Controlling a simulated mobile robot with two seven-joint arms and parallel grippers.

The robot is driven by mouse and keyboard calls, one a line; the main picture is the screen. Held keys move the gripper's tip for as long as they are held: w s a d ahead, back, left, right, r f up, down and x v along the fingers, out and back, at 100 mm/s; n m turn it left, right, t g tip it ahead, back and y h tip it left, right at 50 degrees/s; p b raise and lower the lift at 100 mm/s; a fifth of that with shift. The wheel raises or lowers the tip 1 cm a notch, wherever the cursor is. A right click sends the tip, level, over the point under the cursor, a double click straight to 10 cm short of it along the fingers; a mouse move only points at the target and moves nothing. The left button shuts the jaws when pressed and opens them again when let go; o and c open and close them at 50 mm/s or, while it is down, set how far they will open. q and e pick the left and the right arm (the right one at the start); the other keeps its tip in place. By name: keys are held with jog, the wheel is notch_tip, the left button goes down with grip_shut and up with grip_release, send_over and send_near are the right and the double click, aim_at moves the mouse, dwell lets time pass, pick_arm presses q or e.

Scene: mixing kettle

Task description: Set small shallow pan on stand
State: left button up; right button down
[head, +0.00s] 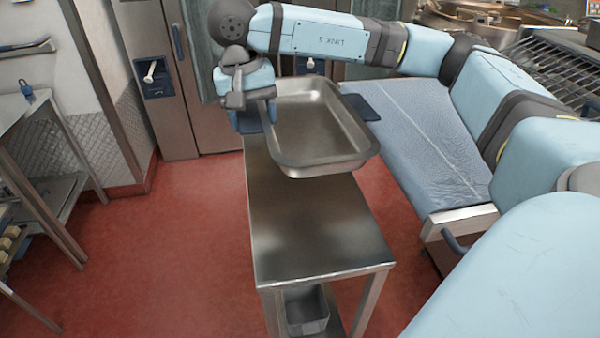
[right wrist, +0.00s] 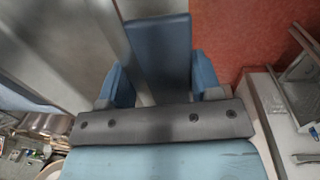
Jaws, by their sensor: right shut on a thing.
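The shallow steel pan (head: 312,160), rectangular and empty, is over the far part of the steel stand (head: 315,225), roughly level. I cannot tell whether its underside touches the top. A dark blue flat piece (head: 360,107) shows beyond the pan's right side. My left gripper is out of view.
The near part of the stand's top is bare. A small metal container (head: 307,312) sits on its lower shelf. A blue-covered surface (head: 420,150) is close on the right. Shelving (head: 30,180) stands at left, with red floor between. A large kettle area (head: 470,20) is at the back right.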

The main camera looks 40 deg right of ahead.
jog(key=shift+d+f, duration=0.2)
jog(key=shift+f, duration=0.3)
jog(key=shift+m, duration=0.3)
notch_tip(320, 180, down, 19)
jog(key=shift+f+p, duration=0.1)
jog(key=shift+p, duration=0.55)
jog(key=shift+c, duration=1.5)
grip_release()
pick_arm(q)
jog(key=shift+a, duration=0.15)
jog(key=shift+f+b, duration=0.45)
jog(key=shift+b, duration=0.25)
pick_arm(e)
notch_tip(320, 180, up, 12)
jog(key=a, duration=0.1)
jog(key=shift+w, duration=0.35)
